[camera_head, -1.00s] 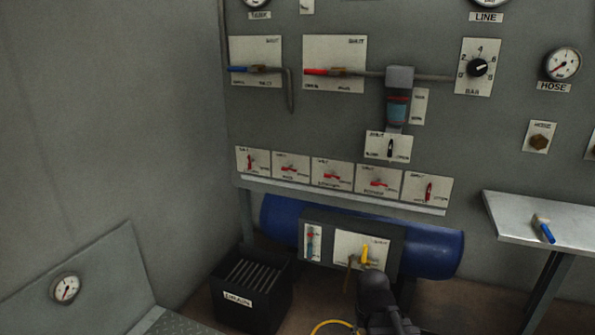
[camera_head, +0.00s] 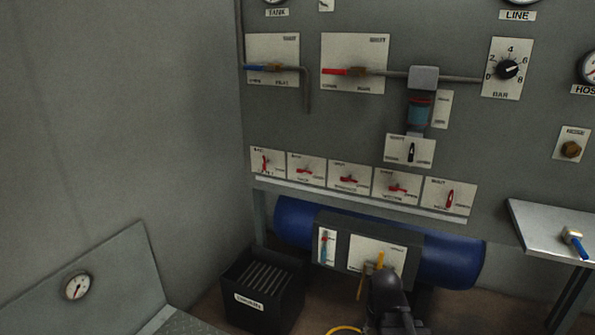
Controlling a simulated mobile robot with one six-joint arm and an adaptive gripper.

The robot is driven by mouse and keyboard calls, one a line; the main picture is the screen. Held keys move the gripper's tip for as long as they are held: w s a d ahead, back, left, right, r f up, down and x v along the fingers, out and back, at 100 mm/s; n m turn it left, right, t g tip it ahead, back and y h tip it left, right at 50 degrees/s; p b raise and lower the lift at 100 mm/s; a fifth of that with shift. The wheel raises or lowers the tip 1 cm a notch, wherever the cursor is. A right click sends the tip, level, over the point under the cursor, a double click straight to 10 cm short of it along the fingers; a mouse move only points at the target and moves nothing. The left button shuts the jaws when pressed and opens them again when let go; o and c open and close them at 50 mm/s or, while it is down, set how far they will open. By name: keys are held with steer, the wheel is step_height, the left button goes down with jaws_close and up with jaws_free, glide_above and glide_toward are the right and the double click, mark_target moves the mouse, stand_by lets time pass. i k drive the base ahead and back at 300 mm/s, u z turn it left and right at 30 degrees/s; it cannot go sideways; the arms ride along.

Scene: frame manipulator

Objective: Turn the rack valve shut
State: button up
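A yellow valve handle (camera_head: 380,260) stands upright on a white plate (camera_head: 398,254) on the grey box in front of the blue tank. A brass pipe (camera_head: 362,281) hangs at its left. My gripper (camera_head: 382,276), dark, is at the bottom centre, just below and in front of the yellow handle. Its fingers are not clear, and I cannot tell whether it touches the handle. Above is a row of red-handled valves: the leftmost (camera_head: 265,163) and rightmost (camera_head: 450,199) handles are upright, those between lie roughly level. The small labels are too blurred to tell which valve is the rack's.
Higher on the panel are a blue-handled valve (camera_head: 259,68) and a red-handled valve (camera_head: 338,72). The blue tank (camera_head: 462,262) lies below. A black bin (camera_head: 263,290) stands at left. A metal shelf (camera_head: 530,226) juts out at right with a blue-handled item (camera_head: 573,240).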

mark_target(304, 171)
steer(key=i, duration=0.9)
steer(key=z, duration=0.05)
